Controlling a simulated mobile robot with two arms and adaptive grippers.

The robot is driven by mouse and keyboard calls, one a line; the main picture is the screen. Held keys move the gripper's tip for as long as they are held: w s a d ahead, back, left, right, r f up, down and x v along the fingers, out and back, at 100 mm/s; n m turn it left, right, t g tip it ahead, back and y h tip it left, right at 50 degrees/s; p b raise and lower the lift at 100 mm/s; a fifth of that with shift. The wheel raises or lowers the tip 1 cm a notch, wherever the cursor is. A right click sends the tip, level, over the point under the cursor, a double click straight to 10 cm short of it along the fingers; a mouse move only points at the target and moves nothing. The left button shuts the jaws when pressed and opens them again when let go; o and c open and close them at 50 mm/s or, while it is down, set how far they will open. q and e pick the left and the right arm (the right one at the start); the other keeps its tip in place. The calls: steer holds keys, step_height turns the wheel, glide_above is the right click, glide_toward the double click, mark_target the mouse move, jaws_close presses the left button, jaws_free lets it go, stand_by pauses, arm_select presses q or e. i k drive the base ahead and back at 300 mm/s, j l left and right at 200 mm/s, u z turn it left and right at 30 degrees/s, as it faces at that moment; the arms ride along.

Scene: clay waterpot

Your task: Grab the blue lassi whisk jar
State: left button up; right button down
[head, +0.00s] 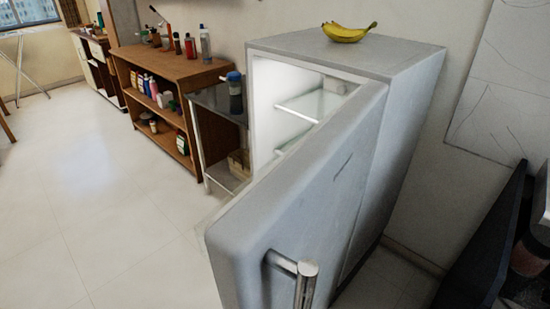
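A dark jar-like container with a blue top (235,94) stands upright on a small metal side table (211,100), just left of the open fridge. It is small in the head view, and I cannot tell for sure that it is the blue lassi whisk jar. Neither of my grippers is in view.
A grey fridge (412,95) stands open, its door (290,185) swung toward me with a metal handle (305,285). Bananas (346,32) lie on top. A wooden shelf (172,68) holds several bottles. Floor (105,215) at left is clear. Dark objects (490,245) stand lower right.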

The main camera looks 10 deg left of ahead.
mark_target(235, 78)
steer(key=k+j, duration=0.15)
steer(key=j, duration=0.25)
steer(key=k+j, duration=0.2)
steer(key=j, duration=0.2)
steer(key=i+j, duration=0.1)
steer(key=j, duration=0.55)
steer(key=i+j+z, duration=0.1)
steer(key=j, duration=0.6)
steer(key=i+j, duration=0.1)
steer(key=j, duration=0.55)
